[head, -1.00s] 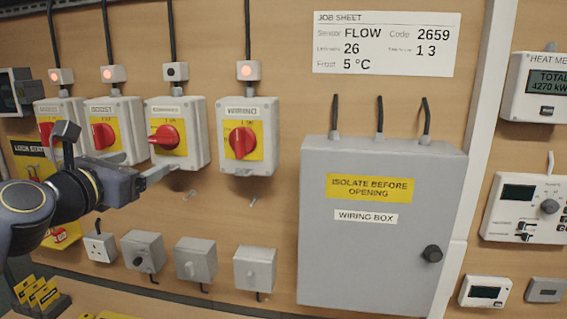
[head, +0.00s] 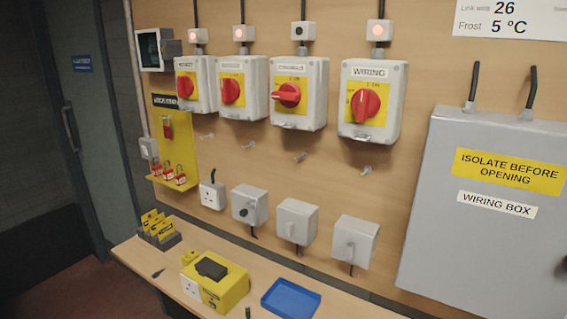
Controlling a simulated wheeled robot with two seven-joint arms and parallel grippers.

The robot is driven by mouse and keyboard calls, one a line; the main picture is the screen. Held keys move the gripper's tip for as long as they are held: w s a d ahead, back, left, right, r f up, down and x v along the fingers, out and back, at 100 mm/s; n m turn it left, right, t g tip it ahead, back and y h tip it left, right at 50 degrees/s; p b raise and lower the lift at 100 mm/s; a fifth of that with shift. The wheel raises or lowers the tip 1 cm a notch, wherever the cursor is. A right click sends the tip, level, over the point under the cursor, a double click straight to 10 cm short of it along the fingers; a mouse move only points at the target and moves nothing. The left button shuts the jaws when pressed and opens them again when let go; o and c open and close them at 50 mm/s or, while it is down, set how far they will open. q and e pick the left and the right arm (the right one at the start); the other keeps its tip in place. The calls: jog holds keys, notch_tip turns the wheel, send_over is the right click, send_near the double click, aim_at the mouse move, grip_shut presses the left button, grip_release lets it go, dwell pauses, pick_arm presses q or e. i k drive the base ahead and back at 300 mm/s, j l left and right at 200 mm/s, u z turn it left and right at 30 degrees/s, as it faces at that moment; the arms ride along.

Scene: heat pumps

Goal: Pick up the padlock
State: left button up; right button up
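Red padlocks show in the head view on the yellow lock station board (head: 177,140) at the left of the wall. One padlock (head: 168,130) hangs alone high on the board. Several more padlocks (head: 168,173) sit in a row along the board's bottom ledge, with their shackles up. Neither of my grippers is in view, so I cannot see whether either is open or shut.
Isolator switches with red handles (head: 366,105) line the wall. A grey wiring box (head: 480,230) stands out at right. The bench holds a tag rack (head: 160,232), a yellow device (head: 215,282) and a blue tray (head: 291,299). A dark door (head: 70,130) is at far left.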

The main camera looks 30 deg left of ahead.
aim_at(181, 179)
jog(key=u, duration=1.65)
